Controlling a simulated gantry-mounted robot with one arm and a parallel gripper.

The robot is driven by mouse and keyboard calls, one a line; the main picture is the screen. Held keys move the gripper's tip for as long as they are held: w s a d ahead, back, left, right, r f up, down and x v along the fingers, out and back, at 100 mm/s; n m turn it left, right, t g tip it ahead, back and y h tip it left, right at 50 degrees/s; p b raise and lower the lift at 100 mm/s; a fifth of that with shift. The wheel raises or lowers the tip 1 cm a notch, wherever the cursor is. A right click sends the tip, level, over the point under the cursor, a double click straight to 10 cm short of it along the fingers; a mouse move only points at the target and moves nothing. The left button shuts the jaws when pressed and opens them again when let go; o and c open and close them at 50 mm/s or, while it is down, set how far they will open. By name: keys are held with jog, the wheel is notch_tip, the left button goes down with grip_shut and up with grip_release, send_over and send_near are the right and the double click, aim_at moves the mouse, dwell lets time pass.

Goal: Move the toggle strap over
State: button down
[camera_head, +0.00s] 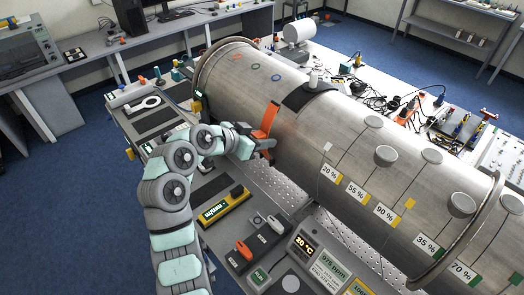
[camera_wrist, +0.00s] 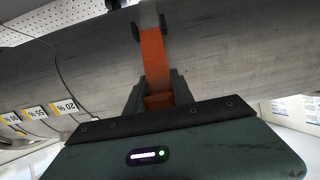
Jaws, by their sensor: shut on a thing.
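The orange toggle strap (camera_head: 264,124) hangs on the near side of the large metal pipe (camera_head: 240,85). My gripper (camera_head: 262,144) is at the strap's lower end. In the wrist view the orange strap (camera_wrist: 155,62) comes down the pipe between two dark brackets, and my gripper (camera_wrist: 159,92) is shut on its lower end. The fingers partly hide that end of the strap.
Percentage labels (camera_head: 357,190) and round caps (camera_head: 386,155) line the pipe to the right. A yellow level (camera_head: 222,205) and other tools lie on the bench below my arm. A cluttered table (camera_head: 400,100) stands behind the pipe.

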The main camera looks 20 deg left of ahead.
jog(key=shift+w+d+b, duration=0.25)
jog(key=shift+w+b, duration=0.05)
jog(key=shift+w, duration=0.05)
jog(key=shift+r, duration=0.1)
jog(key=c, duration=1.1)
grip_release()
jog(key=shift+w, duration=0.1)
jog(key=b+v, duration=0.1)
jog(key=v, duration=0.9)
jog(key=shift+s+a+r+b, duration=0.1)
jog(key=shift+s+r+b, duration=0.1)
jog(key=shift+s+b, duration=0.15)
